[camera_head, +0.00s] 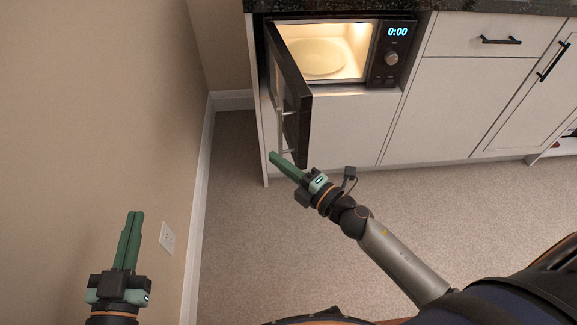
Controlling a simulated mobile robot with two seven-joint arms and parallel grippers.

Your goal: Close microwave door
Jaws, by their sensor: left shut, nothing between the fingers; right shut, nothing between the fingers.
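The microwave (394,62) is built into the white cabinet under a dark counter. Its cavity is lit and empty except for a round turntable plate (318,58). Its dark door (290,84) is hinged on the left and stands wide open toward me. My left gripper (134,214) is shut and empty, pointing up near the left wall, well apart from the door.
A beige wall (100,110) with a white baseboard and an outlet (167,238) runs along the left. White cabinet doors and a drawer (480,38) with dark handles fill the right. The carpet (250,240) between is clear.

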